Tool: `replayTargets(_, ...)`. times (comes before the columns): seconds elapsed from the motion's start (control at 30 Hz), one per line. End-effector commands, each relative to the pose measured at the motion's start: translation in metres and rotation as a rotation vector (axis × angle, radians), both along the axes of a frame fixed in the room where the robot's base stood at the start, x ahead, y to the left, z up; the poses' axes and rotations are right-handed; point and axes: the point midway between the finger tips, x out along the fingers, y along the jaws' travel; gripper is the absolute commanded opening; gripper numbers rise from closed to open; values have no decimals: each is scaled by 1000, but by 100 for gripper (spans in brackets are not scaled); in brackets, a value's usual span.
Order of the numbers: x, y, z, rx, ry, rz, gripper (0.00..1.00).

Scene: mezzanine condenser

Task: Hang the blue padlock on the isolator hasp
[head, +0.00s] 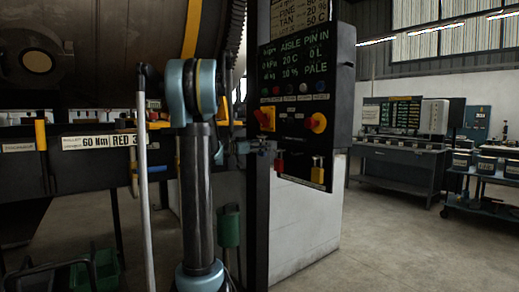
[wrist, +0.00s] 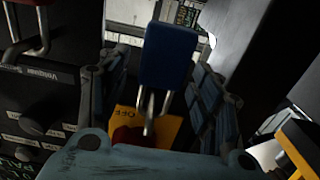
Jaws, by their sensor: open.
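The blue padlock (wrist: 168,55) is between the spread fingers of my gripper (wrist: 155,100) in the wrist view, with a gap visible on both sides. Its metal shackle (wrist: 166,102) points toward the yellow isolator plate (wrist: 172,128) marked OFF and its red knob (wrist: 130,135). A thin metal piece lies by the shackle; I cannot tell whether the shackle passes through the hasp. In the head view my gripper (head: 258,147) is just below the left isolator switch (head: 265,118); the blue padlock cannot be made out there.
A red padlock (head: 279,165) and a yellow padlock (head: 318,170) hang on the lower edge of the black panel (head: 340,95). A red-yellow switch (head: 317,123) sits to the right. Workbenches (head: 400,160) stand at the back right. The floor between is clear.

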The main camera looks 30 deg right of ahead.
Motion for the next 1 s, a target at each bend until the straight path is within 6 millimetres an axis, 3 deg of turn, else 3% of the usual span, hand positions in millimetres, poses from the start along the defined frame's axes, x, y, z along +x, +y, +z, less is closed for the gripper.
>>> replayTargets(0.17, -1, 20, 0, 0, 0, 3, 59)
replayTargets(0.6, -5, 95, -1, 0, 1, 3, 59)
replayTargets(0.8, -6, 113, -1, 0, 1, 2, 59)
replayTargets(1.0, -7, 118, -1, 0, 1, 0, 59)
